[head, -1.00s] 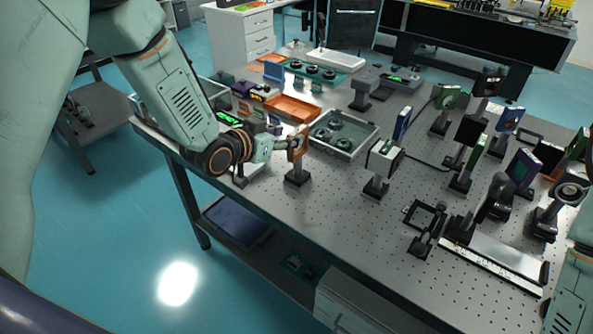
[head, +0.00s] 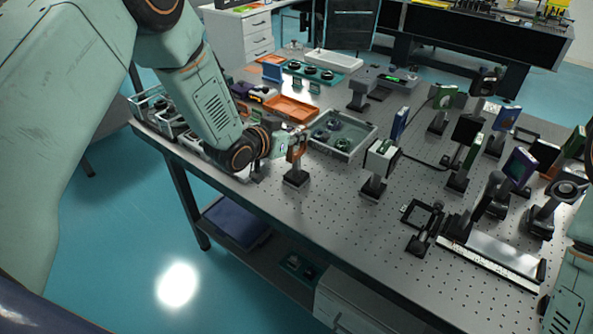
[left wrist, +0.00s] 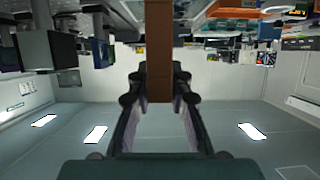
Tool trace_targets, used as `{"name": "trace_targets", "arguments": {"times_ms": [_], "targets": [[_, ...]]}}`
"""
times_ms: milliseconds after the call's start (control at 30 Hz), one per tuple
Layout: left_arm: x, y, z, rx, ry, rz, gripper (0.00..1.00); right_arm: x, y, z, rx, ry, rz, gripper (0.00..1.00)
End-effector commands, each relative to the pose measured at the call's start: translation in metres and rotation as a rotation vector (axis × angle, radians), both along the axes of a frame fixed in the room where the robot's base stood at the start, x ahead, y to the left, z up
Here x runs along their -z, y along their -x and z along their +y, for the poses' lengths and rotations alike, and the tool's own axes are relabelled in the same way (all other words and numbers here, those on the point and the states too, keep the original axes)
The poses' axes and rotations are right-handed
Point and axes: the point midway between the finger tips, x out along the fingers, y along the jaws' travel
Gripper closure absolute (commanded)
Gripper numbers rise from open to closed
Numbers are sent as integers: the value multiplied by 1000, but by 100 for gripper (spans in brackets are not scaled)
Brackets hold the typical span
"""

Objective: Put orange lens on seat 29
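The orange lens (head: 298,144) is an upright plate on a short post with a black base (head: 296,178), near the front left edge of the perforated table. My left gripper (head: 291,147) reaches it from the left, with its fingers at the plate. In the left wrist view the lens shows edge-on as an orange-brown slab (left wrist: 159,50) between the fingertips (left wrist: 160,88), which touch it on both sides with no clear gap. The lens stands over its base. Only part of my right arm shows at the lower right; its gripper is out of view. No seat number 29 can be read.
A boxy white-fronted device (head: 381,158) on a post stands right of the lens. Behind are a grey tray (head: 361,133) with round parts and an orange tray (head: 290,106). Several posts with plates crowd the right side. The front middle of the table is clear.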

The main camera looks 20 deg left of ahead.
Motion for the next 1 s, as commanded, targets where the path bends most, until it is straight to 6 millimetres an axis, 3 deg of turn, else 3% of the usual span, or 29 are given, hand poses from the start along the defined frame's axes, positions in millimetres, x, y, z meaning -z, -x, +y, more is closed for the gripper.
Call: {"name": "trace_targets", "arguments": {"times_ms": [167, 867, 1000], "targets": [[0, 0, 0, 0, 0, 1, 100, 0, 0, 0, 0, 0, 0, 60], [0, 0, 0, 0, -1, 1, 100, 0, 0, 0, 0, 0, 0, 60], [-7, 0, 0, 0, 0, -2, 100, 0, 0, 0, 0, 0, 0, 60]]}}
